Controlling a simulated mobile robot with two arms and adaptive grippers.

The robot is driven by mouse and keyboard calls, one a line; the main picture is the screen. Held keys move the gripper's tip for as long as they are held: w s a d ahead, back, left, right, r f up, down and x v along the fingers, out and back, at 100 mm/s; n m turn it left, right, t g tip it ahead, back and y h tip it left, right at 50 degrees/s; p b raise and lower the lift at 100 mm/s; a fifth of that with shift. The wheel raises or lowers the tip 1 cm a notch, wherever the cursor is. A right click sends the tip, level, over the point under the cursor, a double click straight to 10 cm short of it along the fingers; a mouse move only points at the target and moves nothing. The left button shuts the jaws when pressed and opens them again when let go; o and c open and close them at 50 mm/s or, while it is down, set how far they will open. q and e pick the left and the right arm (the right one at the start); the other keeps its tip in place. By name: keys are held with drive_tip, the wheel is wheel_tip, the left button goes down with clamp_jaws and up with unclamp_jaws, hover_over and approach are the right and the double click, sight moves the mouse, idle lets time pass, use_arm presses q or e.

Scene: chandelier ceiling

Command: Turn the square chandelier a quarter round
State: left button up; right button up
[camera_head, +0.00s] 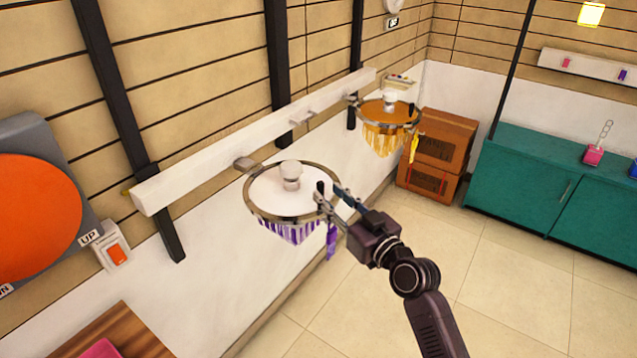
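Two chandeliers hang from a white rail along the left wall. The nearer one (262,190) has a white top, a metal rim, a white bulb and a purple fringe, with a purple tag (331,243) at its right. The farther one (375,108) has an amber top and fringe. Both rims look round from here, so I cannot tell which is the square one. My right gripper (331,194) is at the right edge of the nearer rim, its fingertips apart. Whether it touches the rim is unclear. My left gripper is not in view.
The white rail (230,148) runs along the wall. An orange disc on a grey panel (35,215) and a switch (116,254) are at left. Cardboard boxes (432,150) and a teal cabinet (520,180) stand behind. The tiled floor at right is clear.

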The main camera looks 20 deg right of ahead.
sight(322, 189)
drive_tip(key=shift+p+x, duration=0.45)
drive_tip(key=shift+x, duration=2)
drive_tip(key=shift+f, duration=0.1)
drive_tip(key=shift+c, duration=0.2)
clamp_jaws()
